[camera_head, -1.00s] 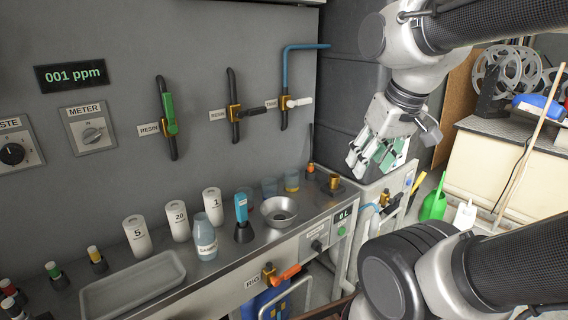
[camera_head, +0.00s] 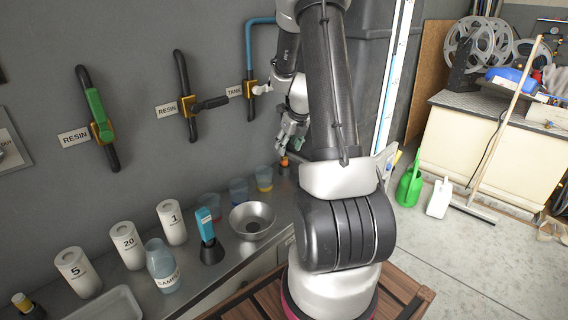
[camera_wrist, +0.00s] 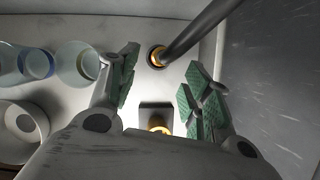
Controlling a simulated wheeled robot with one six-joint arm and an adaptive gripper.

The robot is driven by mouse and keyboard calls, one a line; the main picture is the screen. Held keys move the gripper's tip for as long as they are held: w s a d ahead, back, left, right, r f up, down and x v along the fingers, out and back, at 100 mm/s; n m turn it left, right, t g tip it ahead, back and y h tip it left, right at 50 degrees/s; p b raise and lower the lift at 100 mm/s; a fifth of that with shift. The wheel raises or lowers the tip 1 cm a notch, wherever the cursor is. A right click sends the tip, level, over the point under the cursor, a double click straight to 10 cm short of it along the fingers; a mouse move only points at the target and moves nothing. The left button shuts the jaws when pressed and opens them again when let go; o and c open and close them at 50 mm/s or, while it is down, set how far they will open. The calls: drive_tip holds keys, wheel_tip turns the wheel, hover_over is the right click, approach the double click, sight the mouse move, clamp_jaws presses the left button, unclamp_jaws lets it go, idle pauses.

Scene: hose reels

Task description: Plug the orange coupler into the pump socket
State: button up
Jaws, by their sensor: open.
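My gripper (camera_head: 288,145) hangs over the far right end of the metal counter, fingers down. In the wrist view its green-padded fingers (camera_wrist: 160,88) are spread apart with nothing between the pads. Below the gripper in the head view is a small orange-brass fitting (camera_head: 284,162); I cannot tell whether it is the coupler or the socket. The wrist view shows a brass collar (camera_wrist: 156,57) around the foot of a dark rod or hose, and a second brass fitting (camera_wrist: 160,126) by a dark block, partly hidden by my gripper. I cannot clearly identify the orange coupler.
A metal bowl (camera_head: 252,220), several cups and a blue-handled tool (camera_head: 206,236) stand on the counter left of my arm. Wall valves, including the tank valve (camera_head: 251,89), are close behind the gripper. Open floor lies right, with a green watering can (camera_head: 409,184).

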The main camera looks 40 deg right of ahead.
sight(284, 157)
drive_tip(key=x, duration=0.7)
drive_tip(key=shift+w+d+f, duration=0.1)
drive_tip(key=shift+w+f, duration=0.2)
drive_tip(key=shift+f, duration=0.05)
clamp_jaws()
